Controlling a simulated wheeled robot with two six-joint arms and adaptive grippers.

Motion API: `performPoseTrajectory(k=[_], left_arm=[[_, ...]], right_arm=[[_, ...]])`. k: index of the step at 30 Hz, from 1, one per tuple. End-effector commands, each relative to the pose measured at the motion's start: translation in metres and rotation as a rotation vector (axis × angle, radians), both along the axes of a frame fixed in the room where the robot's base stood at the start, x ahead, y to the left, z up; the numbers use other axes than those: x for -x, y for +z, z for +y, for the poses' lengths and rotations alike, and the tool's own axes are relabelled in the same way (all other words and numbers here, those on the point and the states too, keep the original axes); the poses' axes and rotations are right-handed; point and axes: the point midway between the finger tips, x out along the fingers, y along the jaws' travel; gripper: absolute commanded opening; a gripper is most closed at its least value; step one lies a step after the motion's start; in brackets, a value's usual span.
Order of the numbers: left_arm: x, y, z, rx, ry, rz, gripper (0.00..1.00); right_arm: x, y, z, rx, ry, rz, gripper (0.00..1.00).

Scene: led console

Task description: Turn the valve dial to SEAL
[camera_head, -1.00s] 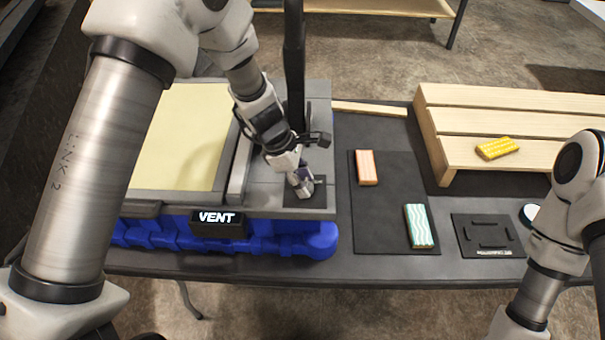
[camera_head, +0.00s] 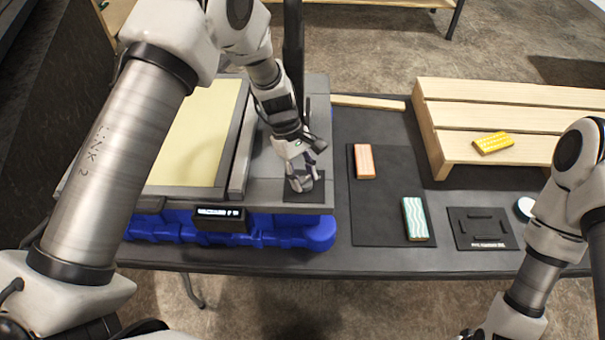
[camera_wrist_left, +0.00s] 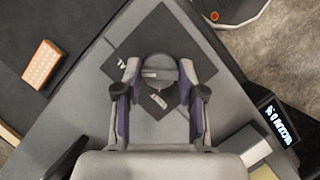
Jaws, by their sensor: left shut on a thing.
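The valve dial (camera_wrist_left: 160,76) is a round grey knob on a dark square plate (camera_wrist_left: 150,35) at the right front of the grey console (camera_head: 262,160). My left gripper (camera_head: 303,178) points down over the plate. In the left wrist view its two fingers (camera_wrist_left: 158,90) stand on either side of the dial, shut on it. The dial's pointer and most of the plate's lettering are too small or covered to read. A small black display (camera_head: 220,212) on the console front shows white text that I cannot read. My right gripper is out of view; only my right arm shows.
A dark mat (camera_head: 385,225) right of the console holds an orange block (camera_head: 364,161) and a teal striped block (camera_head: 416,218). A yellow block (camera_head: 493,143) lies on a slatted wooden stand (camera_head: 520,120). A black slotted plate (camera_head: 482,240) lies at the front right.

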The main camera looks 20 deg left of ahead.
Motion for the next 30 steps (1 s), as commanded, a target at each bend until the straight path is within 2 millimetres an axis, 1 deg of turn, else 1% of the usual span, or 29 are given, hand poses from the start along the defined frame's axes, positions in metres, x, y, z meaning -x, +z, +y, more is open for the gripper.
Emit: performPoseTrajectory(k=[1,12,13,15,25,28,30], left_arm=[[0.004,-0.004,-0.001,0.0,-0.007,0.012,0.05],[0.004,-0.004,-0.001,0.0,-0.012,0.012,0.05],[0.004,-0.004,-0.001,0.0,-0.012,0.012,0.43],[0.004,-0.004,0.0,0.0,-0.011,0.011,0.65],[0.001,0.001,0.0,0.0,-0.009,0.003,0.65],[-0.002,0.01,0.003,0.001,-0.008,0.001,0.65],[-0.005,0.023,0.008,0.001,-0.008,-0.001,0.65]], right_arm=[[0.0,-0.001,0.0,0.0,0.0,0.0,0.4],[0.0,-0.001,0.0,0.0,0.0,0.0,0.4],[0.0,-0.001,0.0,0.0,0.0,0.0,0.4],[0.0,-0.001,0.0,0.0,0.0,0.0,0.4],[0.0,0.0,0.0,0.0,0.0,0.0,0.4],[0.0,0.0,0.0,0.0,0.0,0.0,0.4],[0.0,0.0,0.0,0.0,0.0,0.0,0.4]])
